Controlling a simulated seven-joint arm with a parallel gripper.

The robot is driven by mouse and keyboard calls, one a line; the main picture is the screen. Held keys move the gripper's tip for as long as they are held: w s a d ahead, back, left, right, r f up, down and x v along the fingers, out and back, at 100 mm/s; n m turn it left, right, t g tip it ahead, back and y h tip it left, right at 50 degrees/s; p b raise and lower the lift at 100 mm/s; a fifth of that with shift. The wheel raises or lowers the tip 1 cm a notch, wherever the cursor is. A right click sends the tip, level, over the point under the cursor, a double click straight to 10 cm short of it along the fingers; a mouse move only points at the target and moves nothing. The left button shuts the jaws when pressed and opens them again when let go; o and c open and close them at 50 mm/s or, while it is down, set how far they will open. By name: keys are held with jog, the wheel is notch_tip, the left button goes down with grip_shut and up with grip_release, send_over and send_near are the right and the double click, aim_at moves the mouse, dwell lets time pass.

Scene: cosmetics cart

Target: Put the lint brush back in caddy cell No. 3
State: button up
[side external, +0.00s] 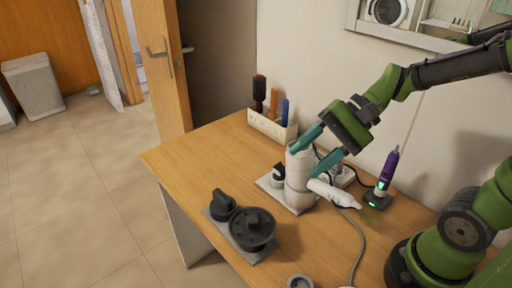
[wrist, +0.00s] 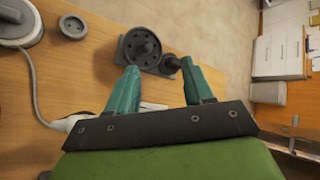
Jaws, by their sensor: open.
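A cream caddy (side external: 272,128) stands at the back of the table against the wall in the side view. It holds a dark red and black brush-like item (side external: 259,92), an orange-handled item (side external: 274,102) and a blue-handled item (side external: 285,112). Which thing is the lint brush I cannot tell, and no cell number is legible. My gripper (side external: 304,160) is open, its teal fingers right of the caddy by a white upright cylinder (side external: 298,178). In the wrist view nothing is held between the fingertips (wrist: 158,66).
A dark round holder (side external: 253,229) sits near the front edge, also in the wrist view (wrist: 140,47). A white corded appliance (side external: 332,193) lies beside the cylinder. A purple device (side external: 388,171) stands on a lit base at right. The table's left part (side external: 205,158) is clear.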

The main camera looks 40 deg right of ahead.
jog(key=s+d+r+n+t+h, duration=0.3)
jog(key=d+n+h, duration=0.3)
jog(key=n+h, duration=0.1)
jog(key=shift+s+d, duration=0.2)
jog(key=shift+s, duration=0.2)
